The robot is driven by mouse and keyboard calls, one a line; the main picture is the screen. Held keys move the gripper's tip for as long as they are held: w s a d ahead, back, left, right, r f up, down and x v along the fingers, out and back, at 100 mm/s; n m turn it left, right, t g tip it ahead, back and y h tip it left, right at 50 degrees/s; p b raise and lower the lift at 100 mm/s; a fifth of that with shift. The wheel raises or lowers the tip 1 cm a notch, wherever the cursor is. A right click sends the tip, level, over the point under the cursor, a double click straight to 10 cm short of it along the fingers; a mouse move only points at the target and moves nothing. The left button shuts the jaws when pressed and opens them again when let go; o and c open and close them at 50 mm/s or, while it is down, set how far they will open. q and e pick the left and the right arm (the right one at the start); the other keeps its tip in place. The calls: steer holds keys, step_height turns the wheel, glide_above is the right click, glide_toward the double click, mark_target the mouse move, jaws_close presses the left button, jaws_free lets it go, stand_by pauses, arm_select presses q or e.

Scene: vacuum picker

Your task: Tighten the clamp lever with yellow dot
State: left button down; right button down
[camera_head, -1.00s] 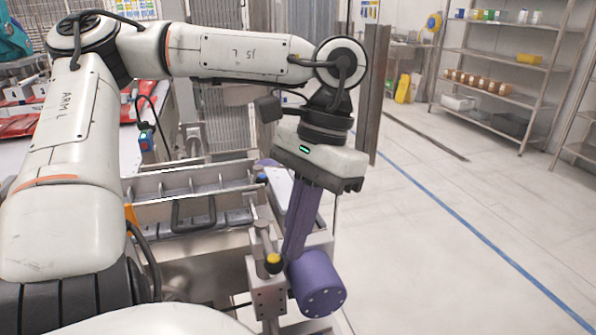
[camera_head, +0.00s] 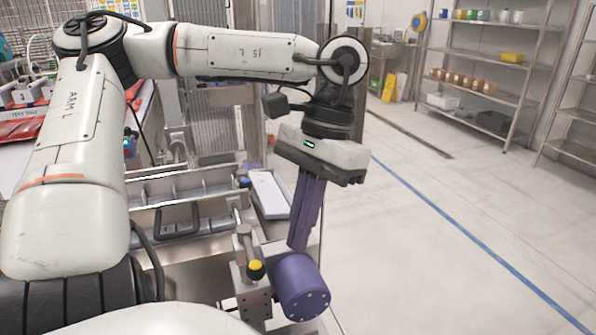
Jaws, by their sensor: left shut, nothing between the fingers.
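The clamp lever is a short metal bar ending in a yellow dot (camera_head: 256,268). It sits on a grey metal block (camera_head: 250,300) at the lower middle of the head view. A purple cylinder (camera_head: 302,288) is mounted just right of the block. My left gripper (camera_head: 297,246) hangs down from the upper right with its purple fingers shut and empty. Its tips are just above the cylinder, to the right of the lever and apart from it. I cannot tell whether the tips touch the cylinder. My right gripper is not in view.
A grey metal tray with dividers (camera_head: 190,186) and dark handles lies left of the clamp. A pale panel (camera_head: 268,194) is behind the gripper. Open floor with a blue line (camera_head: 455,235) lies to the right. Shelves (camera_head: 487,60) stand far back.

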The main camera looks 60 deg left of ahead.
arm_select(q)
steer(key=v, duration=1)
steer(key=shift+d, duration=0.3)
